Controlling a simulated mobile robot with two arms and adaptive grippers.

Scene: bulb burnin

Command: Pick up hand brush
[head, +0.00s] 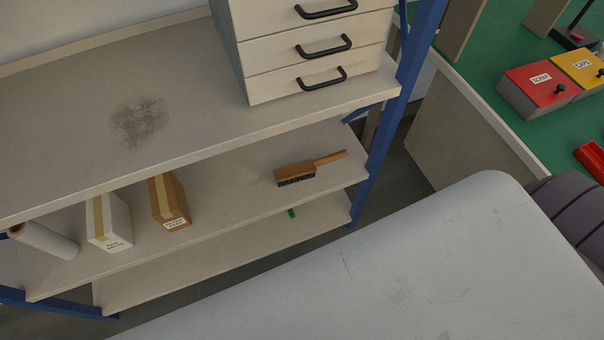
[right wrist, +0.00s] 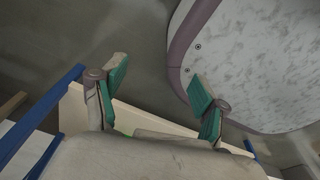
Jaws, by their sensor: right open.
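The hand brush (head: 312,167) lies on the middle shelf of the shelving unit, near its right end, in the head view. It has a wooden body and dark bristles facing down, and its handle points right. My right gripper (right wrist: 158,76) shows in the right wrist view with its green-padded fingers spread wide apart. Nothing is between the fingers. The brush is not visible in the right wrist view, so I cannot tell the gripper's distance from it. My left gripper is in neither view.
The middle shelf (head: 233,180) also holds a white box (head: 108,222), a brown box (head: 169,202) and a white roll (head: 45,241) at left. A blue post (head: 388,128) stands right of the brush. The top shelf (head: 190,120) overhangs, carrying a drawer unit (head: 312,60).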

